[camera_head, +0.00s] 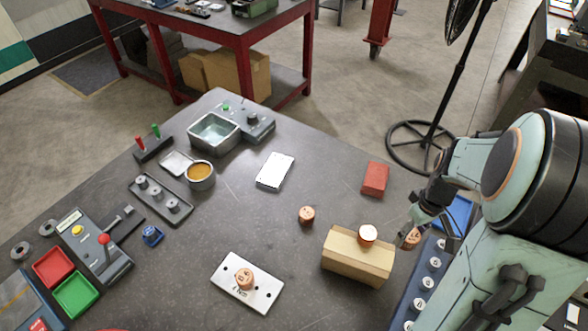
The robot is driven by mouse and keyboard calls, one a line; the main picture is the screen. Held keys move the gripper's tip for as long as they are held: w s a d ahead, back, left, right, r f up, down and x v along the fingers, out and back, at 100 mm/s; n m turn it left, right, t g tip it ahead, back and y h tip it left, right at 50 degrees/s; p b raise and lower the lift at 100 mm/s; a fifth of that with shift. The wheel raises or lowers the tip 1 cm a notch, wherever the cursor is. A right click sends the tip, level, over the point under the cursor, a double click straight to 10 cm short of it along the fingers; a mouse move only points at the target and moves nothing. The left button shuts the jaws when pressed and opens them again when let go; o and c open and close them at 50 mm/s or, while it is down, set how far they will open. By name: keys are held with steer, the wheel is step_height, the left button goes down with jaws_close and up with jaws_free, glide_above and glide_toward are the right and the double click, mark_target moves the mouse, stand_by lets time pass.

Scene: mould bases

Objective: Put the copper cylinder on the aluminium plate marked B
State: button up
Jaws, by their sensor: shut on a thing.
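My gripper (411,228) is at the right, beside the cardboard block, shut on a copper cylinder (412,239) partly hidden by the fingers. The marks on both plates are too small to read, so I cannot tell which is B.
The cardboard block (345,262) stands left of my gripper. A red block (375,179) lies behind it. A blue rack (424,282) of pale pegs is at the right edge. Metal trays, a lever box (92,245) and colored bins fill the left. The table middle is mostly clear.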

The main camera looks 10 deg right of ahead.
steer(key=w+a+r+n, duration=0.2)
steer(key=w+a+n, duration=0.1)
steer(key=w+n, duration=0.35)
steer(key=w+a+n, duration=0.5)
steer(key=w+a, duration=0.4)
steer(key=a, duration=0.2)
steer(key=n, duration=0.2)
glide_above(277, 180)
steer(key=s, duration=0.1)
step_height(277, 180, down, 10)
steer(key=shift+d+r, duration=0.1)
steer(key=shift+r, duration=0.15)
steer(key=shift+w+f, duration=0.45)
steer(key=shift+f, duration=1.65)
steer(key=shift+f, duration=0.1)
